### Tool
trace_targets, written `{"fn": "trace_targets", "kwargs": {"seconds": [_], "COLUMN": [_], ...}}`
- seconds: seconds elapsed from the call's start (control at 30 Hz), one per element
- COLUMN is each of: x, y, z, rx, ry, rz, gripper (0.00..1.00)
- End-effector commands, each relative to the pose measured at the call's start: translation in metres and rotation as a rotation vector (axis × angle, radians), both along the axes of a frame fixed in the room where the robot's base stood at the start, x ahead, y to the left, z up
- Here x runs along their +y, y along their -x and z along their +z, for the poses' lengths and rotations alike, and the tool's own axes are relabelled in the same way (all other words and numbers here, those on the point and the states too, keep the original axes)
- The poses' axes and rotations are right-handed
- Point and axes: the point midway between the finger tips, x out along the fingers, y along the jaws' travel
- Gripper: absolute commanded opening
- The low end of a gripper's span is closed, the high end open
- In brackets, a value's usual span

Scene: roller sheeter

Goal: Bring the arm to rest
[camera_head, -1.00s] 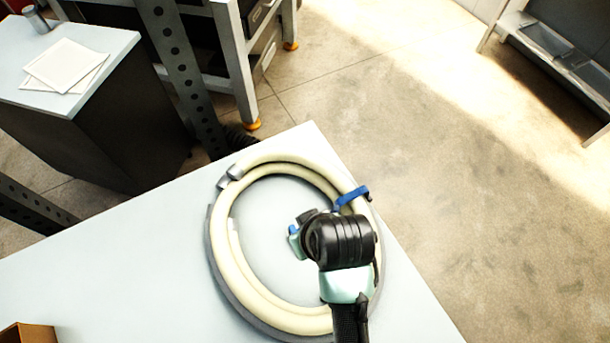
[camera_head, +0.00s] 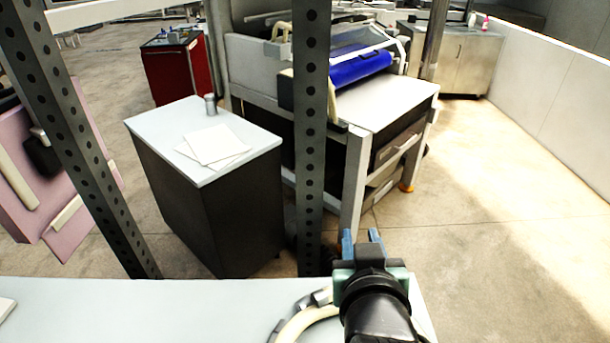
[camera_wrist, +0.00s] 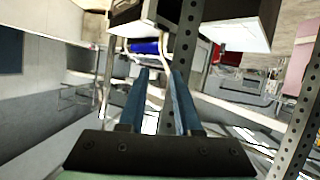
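My gripper (camera_head: 361,236) is raised above the right end of the pale tabletop, pointing away from me toward the sheeter. Its two blue fingers stand apart with nothing between them; the wrist view (camera_wrist: 158,85) also shows the gap empty. Part of a cream hose coil (camera_head: 305,322) lies on the tabletop, partly hidden behind my arm and cut off by the lower picture edge.
Perforated grey posts (camera_head: 311,120) rise beyond the pale table (camera_head: 180,305). Behind them stand a dark cabinet (camera_head: 215,215) with papers and a cup on top, and the sheeter (camera_head: 360,68) with its blue roller. Open floor lies to the right.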

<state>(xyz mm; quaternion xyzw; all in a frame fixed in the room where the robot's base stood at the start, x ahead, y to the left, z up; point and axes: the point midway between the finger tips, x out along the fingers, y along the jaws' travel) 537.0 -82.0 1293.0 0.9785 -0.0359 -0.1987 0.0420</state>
Motion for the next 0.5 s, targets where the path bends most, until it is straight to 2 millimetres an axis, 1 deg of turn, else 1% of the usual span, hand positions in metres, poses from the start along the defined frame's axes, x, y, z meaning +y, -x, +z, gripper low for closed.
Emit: {"fn": "trace_targets", "kwargs": {"seconds": [0.03,0.07,0.1,0.13,0.17,0.2,0.23,0.27,0.3,0.37,0.4,0.5], "x": [0.007,0.012,0.018,0.022,0.027,0.034,0.039,0.043,0.050,0.058,0.063,0.073], "y": [-0.009,-0.013,-0.015,-0.015,-0.013,-0.009,-0.004,0.002,0.012,0.029,0.041,0.069], "z": [0.037,0.059,0.090,0.112,0.135,0.165,0.187,0.208,0.235,0.269,0.290,0.327], "rx": [-0.122,-0.191,-0.285,-0.355,-0.425,-0.520,-0.590,-0.659,-0.746,-0.868,-0.942,-1.088], "ry": [0.006,0.007,0.007,0.007,0.004,0.002,-0.001,-0.003,-0.009,-0.016,-0.022,-0.035], "rz": [0.003,0.004,0.007,0.010,0.013,0.019,0.024,0.030,0.038,0.052,0.060,0.082], "gripper": [0.33,0.33,0.33,0.33,0.33,0.33,0.33,0.33,0.33,0.33,0.33,0.33]}}
